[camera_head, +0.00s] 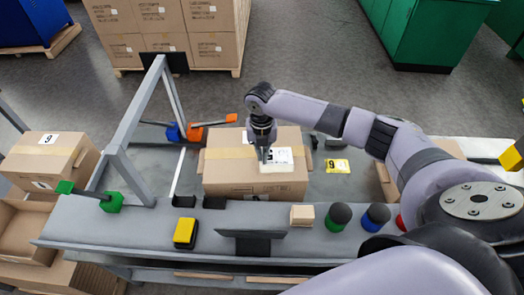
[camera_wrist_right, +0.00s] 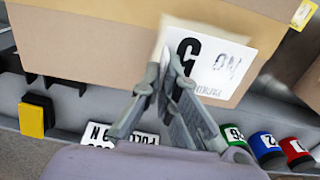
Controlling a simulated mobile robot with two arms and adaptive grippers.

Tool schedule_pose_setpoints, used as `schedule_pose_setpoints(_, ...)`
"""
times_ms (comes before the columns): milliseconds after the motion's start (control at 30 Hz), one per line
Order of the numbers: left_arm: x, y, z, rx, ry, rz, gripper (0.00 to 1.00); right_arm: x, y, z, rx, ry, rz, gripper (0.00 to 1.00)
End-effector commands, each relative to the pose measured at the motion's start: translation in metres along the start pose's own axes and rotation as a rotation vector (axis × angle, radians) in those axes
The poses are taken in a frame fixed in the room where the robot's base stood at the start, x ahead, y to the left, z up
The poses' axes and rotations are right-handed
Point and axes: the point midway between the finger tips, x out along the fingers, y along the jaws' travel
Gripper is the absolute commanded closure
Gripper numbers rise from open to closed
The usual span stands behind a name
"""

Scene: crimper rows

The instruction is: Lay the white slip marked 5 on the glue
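The white slip (camera_head: 280,156) is at the top of the cardboard box, near its front edge. In the right wrist view the slip (camera_wrist_right: 226,66) shows large dark print, turned and partly covered by a fingertip, so I cannot read the mark surely. My right gripper (camera_head: 264,155) points down at the slip's left part; its fingertips (camera_wrist_right: 171,68) are close together on the slip's edge. A pale patch, seemingly the glue (camera_wrist_right: 178,33), shows beside and partly under the slip. I cannot tell whether the slip touches it. My left gripper is not in view.
The cardboard box (camera_head: 228,178) stands on the grey bench. A yellow slip (camera_head: 337,166) lies to its right. In front are a yellow-black block (camera_head: 185,232), a wooden block (camera_head: 302,214) and round stamps (camera_head: 339,216). A grey frame (camera_head: 128,135) rises at the left.

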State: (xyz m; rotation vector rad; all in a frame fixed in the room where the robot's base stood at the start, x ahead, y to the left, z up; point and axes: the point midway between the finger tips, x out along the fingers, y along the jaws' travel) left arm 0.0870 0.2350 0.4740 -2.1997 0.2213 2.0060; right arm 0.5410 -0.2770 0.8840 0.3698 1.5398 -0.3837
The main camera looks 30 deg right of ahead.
Motion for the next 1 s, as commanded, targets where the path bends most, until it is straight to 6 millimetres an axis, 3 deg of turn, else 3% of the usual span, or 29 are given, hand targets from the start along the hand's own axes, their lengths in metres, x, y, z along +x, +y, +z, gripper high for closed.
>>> schedule_pose_setpoints(400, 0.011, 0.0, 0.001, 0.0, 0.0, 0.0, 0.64, 0.026, 0.001, 0.0, 0.0, 0.001, 0.0, 1.0)
schedule_pose_setpoints(1000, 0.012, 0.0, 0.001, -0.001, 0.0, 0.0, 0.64, 0.03, 0.001, 0.0, 0.0, 0.0, 0.0, 1.0)
